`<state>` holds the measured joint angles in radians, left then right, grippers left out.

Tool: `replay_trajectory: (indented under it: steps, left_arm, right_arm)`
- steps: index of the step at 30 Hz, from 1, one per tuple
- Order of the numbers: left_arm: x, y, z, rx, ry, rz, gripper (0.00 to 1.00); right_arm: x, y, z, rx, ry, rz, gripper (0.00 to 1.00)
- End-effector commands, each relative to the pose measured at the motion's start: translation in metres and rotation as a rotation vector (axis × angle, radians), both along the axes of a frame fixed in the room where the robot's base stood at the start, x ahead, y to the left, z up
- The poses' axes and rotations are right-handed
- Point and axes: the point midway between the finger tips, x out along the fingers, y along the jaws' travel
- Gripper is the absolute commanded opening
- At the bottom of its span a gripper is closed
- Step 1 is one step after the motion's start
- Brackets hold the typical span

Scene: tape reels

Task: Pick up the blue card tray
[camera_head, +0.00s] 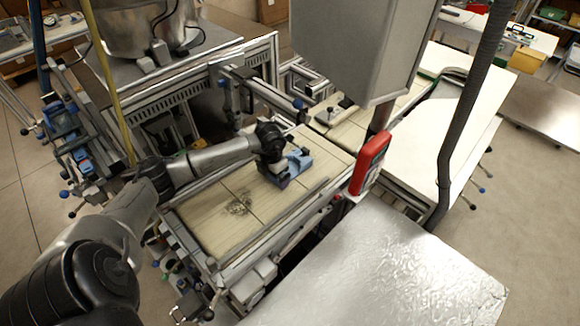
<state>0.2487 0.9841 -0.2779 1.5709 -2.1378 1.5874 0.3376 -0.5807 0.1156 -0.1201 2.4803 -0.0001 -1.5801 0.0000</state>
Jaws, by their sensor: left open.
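The blue card tray (298,163) sits on the light wooden worktop in the middle of the head view. My left arm reaches in from the left, and its dark gripper (277,161) is at the tray's left and upper side, covering part of it. The gripper is open; its fingertips are small and partly hidden, so I cannot tell whether they touch the tray. My right gripper is not in view.
The wooden worktop (205,222) is mostly clear, with a small dark patch left of the tray. A metal-railed frame surrounds it. A shiny metal table (385,275) is in front.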

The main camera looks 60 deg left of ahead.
Motion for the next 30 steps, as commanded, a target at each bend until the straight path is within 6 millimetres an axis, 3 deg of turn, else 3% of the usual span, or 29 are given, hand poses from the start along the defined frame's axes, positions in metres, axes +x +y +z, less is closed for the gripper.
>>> replay_trajectory:
  steps: [11,23,30]
  left_arm:
    - [0.0,-0.0001,-0.0071,0.0,-0.001,0.0,0.99]
    - [0.0001,-0.0001,-0.0067,-0.001,-0.001,0.0,0.61]
    - [0.0002,-0.0001,-0.006,0.0,-0.002,0.0,0.6]
  right_arm:
    - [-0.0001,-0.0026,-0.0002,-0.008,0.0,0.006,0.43]
    - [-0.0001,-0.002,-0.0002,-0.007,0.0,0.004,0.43]
    - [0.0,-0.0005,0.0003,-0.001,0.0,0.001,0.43]
